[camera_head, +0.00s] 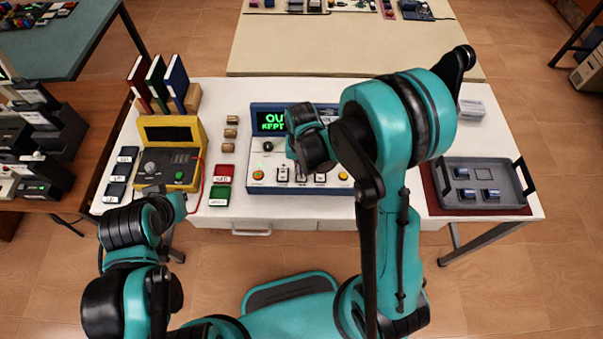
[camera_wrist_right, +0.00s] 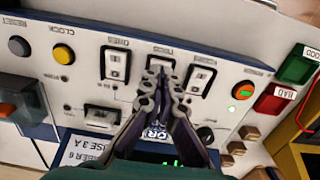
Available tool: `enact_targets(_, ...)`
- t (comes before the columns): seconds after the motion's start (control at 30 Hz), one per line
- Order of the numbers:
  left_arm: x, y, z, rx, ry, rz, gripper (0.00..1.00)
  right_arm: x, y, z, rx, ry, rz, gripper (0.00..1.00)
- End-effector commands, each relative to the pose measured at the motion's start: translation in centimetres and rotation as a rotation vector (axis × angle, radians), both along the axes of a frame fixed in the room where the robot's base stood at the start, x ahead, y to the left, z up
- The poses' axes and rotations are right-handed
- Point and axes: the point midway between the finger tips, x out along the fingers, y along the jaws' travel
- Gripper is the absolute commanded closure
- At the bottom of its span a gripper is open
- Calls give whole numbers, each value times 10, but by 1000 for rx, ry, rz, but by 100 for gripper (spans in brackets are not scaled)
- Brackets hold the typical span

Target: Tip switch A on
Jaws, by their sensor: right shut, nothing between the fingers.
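The blue-and-white control box (camera_head: 258,188) stands mid-table with a green-lit screen (camera_head: 270,119). In the right wrist view its panel (camera_wrist_right: 80,85) appears upside down, with a row of white rocker switches: one on the left (camera_wrist_right: 115,62), one in the middle (camera_wrist_right: 160,62) and one on the right (camera_wrist_right: 200,78). I cannot read which is switch A. My right gripper (camera_wrist_right: 160,74) is shut and empty, its tips at the near end of the middle rocker; contact is unclear. In the head view it (camera_head: 303,170) is over the panel. My left arm (camera_head: 135,225) is low at left; its jaws are unclear.
A yellow tester (camera_head: 188,133) stands left of the box, with green (camera_head: 221,191) and red (camera_head: 223,172) trays between. A grey tray (camera_head: 480,172) sits at the right.

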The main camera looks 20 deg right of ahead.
Motion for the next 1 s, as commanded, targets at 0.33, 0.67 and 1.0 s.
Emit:
enact_targets(0.33, 0, 0, 0, 0, 0, 0, 100, 0, 0, 0, 0, 0, 0, 100)
enact_targets(0.67, 0, 0, -2, 0, 0, 0, 100, 0, 0, -2, 0, 0, 0, 100)
enact_targets(1.0, 0, 0, -7, 0, 0, 0, 100, 0, 0, -8, 0, 0, 0, 100)
